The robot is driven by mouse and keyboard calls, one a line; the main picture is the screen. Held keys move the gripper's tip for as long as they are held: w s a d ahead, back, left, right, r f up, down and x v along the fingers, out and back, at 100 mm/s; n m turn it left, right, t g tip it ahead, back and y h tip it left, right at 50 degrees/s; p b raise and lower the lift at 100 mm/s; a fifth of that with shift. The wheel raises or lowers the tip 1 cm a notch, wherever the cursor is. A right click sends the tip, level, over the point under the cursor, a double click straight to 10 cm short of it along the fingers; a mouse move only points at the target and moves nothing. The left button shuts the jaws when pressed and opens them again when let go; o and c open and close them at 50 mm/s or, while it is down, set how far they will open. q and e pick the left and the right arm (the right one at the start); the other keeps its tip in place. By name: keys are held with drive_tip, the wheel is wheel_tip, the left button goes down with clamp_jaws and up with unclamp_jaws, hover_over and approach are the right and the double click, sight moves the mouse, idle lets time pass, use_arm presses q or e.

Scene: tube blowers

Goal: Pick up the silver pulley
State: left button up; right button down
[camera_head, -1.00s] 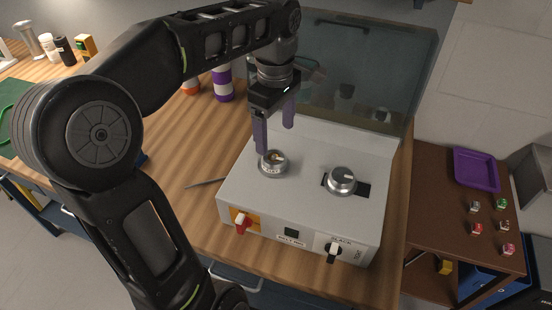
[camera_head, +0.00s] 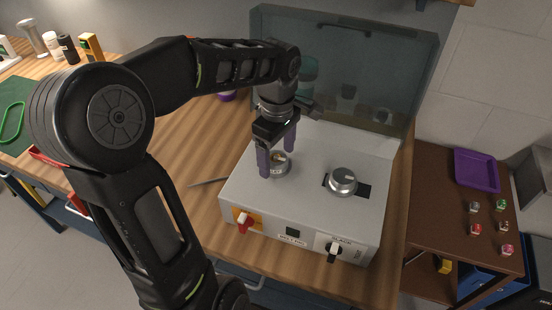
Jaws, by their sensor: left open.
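A silver round pulley-like part (camera_head: 281,166) with a brownish centre sits on the left of the white machine's top (camera_head: 310,205). A second silver round part (camera_head: 342,181) sits on the right, over a dark slot. My left gripper (camera_head: 277,158) points down at the left silver part, its two purple fingers open. One finger is at the part's near left side and covers some of it; the other is behind it. I cannot tell whether they touch it. My right gripper is not in view.
The machine's clear lid (camera_head: 345,60) stands raised behind. A brown table (camera_head: 450,215) at right holds a purple tray (camera_head: 477,171) and several small coloured parts.

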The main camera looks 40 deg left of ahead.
use_arm(q)
drive_tip(key=shift+f, duration=0.25)
idle(0.4)
clamp_jaws()
idle(0.7)
